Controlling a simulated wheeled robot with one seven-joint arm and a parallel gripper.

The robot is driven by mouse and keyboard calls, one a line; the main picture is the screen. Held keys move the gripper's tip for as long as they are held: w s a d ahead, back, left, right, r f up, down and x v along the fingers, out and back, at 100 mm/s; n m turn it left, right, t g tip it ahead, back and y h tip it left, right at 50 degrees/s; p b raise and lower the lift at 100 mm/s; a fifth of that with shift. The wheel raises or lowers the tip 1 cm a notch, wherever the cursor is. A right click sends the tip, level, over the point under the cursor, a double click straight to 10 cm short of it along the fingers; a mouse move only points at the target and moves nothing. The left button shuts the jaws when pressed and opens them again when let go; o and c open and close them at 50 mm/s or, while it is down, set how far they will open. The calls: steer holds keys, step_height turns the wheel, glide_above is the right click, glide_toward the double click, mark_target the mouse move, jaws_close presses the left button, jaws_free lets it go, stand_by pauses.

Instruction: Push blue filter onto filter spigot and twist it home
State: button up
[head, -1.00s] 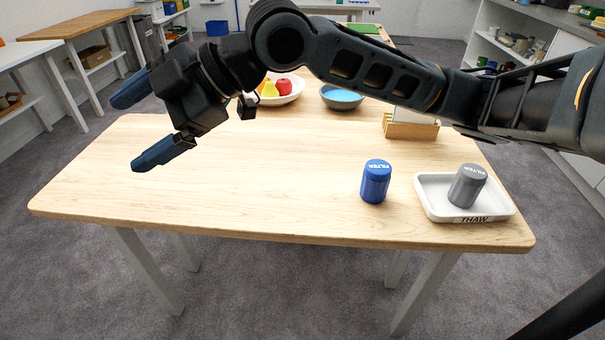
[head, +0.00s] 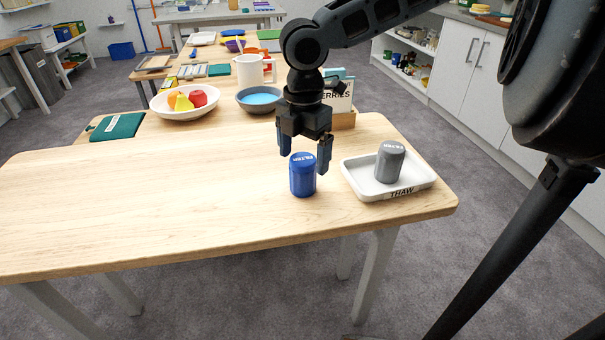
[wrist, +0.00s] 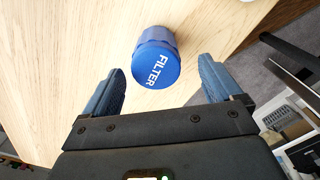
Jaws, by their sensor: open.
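The blue filter (head: 302,175) stands upright on the wooden table, its top lettered FILTER. In the wrist view the blue filter (wrist: 156,62) lies ahead of and roughly between the fingertips, with bare table around it. My gripper (head: 304,155) points down just behind and above the blue filter, open and empty. In the wrist view my gripper (wrist: 160,85) shows both blue fingers spread apart, with nothing between their pads. A grey filter (head: 389,161) sits in the white THAW tray to the right. No spigot shows in these views.
The white THAW tray (head: 420,182) stands near the table's right edge, close to the blue filter. Behind are a wooden holder (head: 342,118), a blue bowl (head: 260,107), a fruit bowl (head: 185,113) and a green board (head: 117,127). The table's left and front (head: 130,210) are clear.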

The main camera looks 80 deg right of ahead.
mark_target(303, 172)
steer(key=f, duration=0.5)
steer(key=shift+w+d+f+b, duration=0.1)
steer(key=shift+d+f+b, duration=0.1)
steer(key=shift+f+b, duration=0.15)
steer(key=shift+c, duration=0.2)
steer(key=c, duration=1.2)
steer(key=shift+o, duration=0.2)
steer(key=shift+r, duration=0.15)
steer(key=shift+r, duration=0.5)
step_height(303, 172, up, 3)
steer(key=shift+f+p, duration=0.1)
steer(key=shift+p, duration=0.3)
steer(key=s+d+r, duration=0.2)
steer(key=d+r, duration=0.1)
steer(key=d, duration=0.2)
steer(key=s+d+r+p, duration=0.1)
steer(key=s+d+r, duration=0.1)
steer(key=d+r, duration=0.2)
steer(key=shift+s+d, duration=0.3)
steer(key=shift+d, duration=0.55)
